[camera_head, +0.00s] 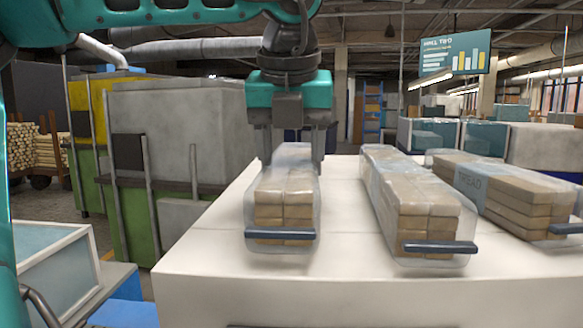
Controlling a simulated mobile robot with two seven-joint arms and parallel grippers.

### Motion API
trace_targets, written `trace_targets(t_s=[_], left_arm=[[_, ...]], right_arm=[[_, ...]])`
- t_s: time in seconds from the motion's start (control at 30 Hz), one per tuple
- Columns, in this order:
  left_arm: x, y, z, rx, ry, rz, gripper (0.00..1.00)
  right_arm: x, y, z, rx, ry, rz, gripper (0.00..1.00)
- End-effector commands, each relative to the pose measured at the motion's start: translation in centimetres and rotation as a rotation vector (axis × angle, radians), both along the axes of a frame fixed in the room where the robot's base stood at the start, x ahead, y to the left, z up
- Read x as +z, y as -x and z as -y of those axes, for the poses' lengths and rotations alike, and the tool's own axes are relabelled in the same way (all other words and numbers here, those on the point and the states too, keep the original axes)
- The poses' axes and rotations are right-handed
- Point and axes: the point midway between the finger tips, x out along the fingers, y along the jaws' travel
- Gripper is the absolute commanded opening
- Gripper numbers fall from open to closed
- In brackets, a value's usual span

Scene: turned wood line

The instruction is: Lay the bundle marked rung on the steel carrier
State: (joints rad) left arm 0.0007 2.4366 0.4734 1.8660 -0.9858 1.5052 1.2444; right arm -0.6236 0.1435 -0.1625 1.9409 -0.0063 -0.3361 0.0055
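Three clear-wrapped bundles of pale wood strips lie on a white table (215,240). My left gripper (292,165) points down over the left bundle (285,208), with one finger on each side of its far part. I cannot tell whether the fingers press on it or stand slightly apart. That bundle's label is hidden or unreadable. The middle bundle (415,200) has a pale blue band with no readable word. The right bundle (510,195) has a band marked TREAD. No word rung can be read. I cannot make out the steel carrier. My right gripper is not in view.
Each bundle has a dark bar at its near end. Clear gaps separate the left and middle bundles; the middle and right ones are closer at the back. A glass-sided box (50,265) stands left of the table. Grey and green machinery (180,130) stands behind it.

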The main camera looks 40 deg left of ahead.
Motion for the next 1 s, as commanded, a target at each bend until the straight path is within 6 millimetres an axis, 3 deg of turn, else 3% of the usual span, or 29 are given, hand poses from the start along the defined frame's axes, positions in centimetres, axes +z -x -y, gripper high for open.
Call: trace_targets(t_s=[0.3,0.5,1.0], left_arm=[[6.3,-0.1,0.0,0.004,-0.003,0.008,0.10],[8.9,0.0,0.0,0.000,-0.001,0.005,0.10],[9.5,0.0,0.0,0.001,-0.002,0.004,0.10]], right_arm=[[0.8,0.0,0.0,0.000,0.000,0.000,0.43],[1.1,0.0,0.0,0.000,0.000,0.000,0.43],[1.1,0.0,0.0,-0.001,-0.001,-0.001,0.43]])
